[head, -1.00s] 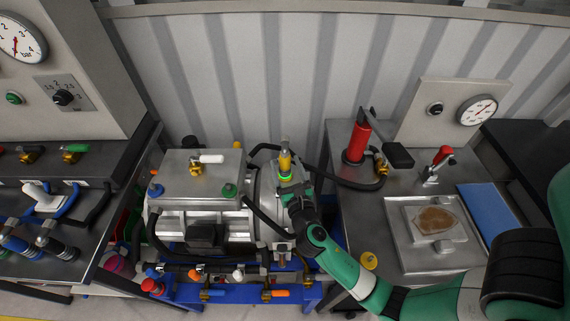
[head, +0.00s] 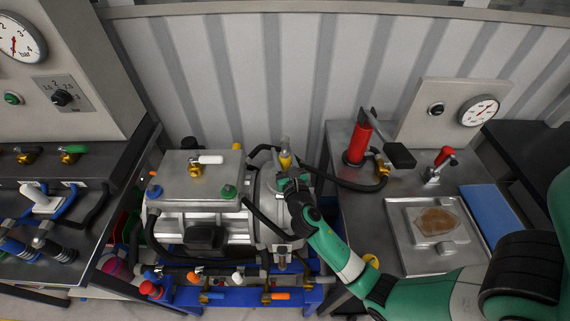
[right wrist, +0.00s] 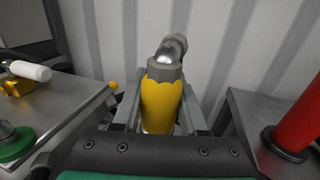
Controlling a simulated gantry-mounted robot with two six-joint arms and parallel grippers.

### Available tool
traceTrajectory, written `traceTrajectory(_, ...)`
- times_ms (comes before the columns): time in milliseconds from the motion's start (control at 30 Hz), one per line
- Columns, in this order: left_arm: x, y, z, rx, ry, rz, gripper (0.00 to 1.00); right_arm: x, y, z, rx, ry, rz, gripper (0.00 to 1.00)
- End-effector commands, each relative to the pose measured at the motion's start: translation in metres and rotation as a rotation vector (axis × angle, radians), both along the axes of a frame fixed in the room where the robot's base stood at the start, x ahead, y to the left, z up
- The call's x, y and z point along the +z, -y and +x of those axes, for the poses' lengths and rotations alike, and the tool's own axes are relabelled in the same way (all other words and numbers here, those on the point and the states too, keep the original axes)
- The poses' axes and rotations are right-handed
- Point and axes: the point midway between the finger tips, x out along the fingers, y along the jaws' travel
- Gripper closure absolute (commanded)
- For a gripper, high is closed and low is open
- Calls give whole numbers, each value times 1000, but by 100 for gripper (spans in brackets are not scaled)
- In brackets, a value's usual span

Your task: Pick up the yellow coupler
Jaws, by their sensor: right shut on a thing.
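The yellow coupler (head: 285,161) stands upright at the right end of the drive unit (head: 205,215), with a grey metal elbow fitting on top. In the right wrist view the coupler (right wrist: 160,102) fills the middle, between the two fingers. My right gripper (head: 287,174) is shut on it, with a finger on each side in the right wrist view (right wrist: 160,118). The coupler's lower end is hidden by the gripper. My left gripper is not in view.
A red hand pump (head: 359,143) with a black hose stands on the right bench. A steel tray (head: 405,258) and a blue mat (head: 490,213) lie further right. A white-handled valve (head: 207,160) and a green cap (head: 229,191) sit on the unit's top.

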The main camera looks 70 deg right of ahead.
Motion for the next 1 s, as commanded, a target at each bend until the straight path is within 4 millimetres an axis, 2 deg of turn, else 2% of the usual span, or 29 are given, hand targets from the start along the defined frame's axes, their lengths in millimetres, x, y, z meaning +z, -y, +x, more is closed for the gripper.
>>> traceTrajectory(433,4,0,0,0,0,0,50,5,0,0,0,2,-1,100)
traceTrajectory(567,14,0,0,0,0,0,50,20,0,0,0,2,-3,100)
traceTrajectory(667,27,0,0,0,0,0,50,39,0,0,0,3,-2,100)
traceTrajectory(867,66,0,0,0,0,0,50,82,-8,-33,-1,1,-2,100)
traceTrajectory(933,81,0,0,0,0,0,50,101,-11,-48,-1,1,-2,100)
traceTrajectory(1000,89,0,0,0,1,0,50,107,-16,-69,-3,-3,0,100)
